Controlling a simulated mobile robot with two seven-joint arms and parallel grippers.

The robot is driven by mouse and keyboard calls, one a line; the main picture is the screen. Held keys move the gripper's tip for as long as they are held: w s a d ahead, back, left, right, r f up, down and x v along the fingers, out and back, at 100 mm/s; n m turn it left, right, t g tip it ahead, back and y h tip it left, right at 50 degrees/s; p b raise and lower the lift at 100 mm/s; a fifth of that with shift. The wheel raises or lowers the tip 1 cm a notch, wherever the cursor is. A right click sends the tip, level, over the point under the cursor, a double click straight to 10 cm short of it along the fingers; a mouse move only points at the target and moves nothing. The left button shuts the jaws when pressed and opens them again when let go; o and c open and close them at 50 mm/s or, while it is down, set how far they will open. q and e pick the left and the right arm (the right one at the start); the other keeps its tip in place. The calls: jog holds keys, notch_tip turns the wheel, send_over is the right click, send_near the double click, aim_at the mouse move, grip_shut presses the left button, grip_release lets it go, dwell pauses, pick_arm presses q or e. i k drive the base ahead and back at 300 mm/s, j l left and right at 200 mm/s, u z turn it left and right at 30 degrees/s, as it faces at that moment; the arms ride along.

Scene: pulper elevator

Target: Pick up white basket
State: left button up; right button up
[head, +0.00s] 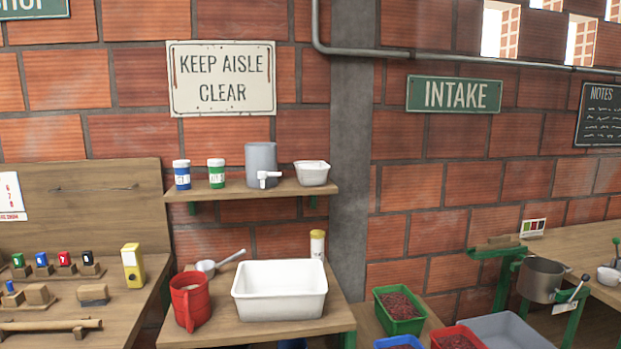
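A large white rectangular basin (279,307) stands upright on a small wooden table (262,335) at the lower middle. A smaller white container (312,175) sits at the right end of the wooden wall shelf (230,191) above it. I cannot tell which of the two the name white basket means. Neither of my grippers is in the head view, and nothing touches either white container.
A red jug (190,304) stands left of the basin, with a scoop (206,267) and a yellow-topped jar (317,244) behind. A grey dispenser (261,164) is left of the small container. Green (400,309) and red (458,338) crates lie to the right.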

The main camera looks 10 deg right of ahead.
aim_at(309, 173)
jog(key=i+j+z, duration=0.1)
jog(key=i+z, duration=0.3)
jog(key=i, duration=0.5)
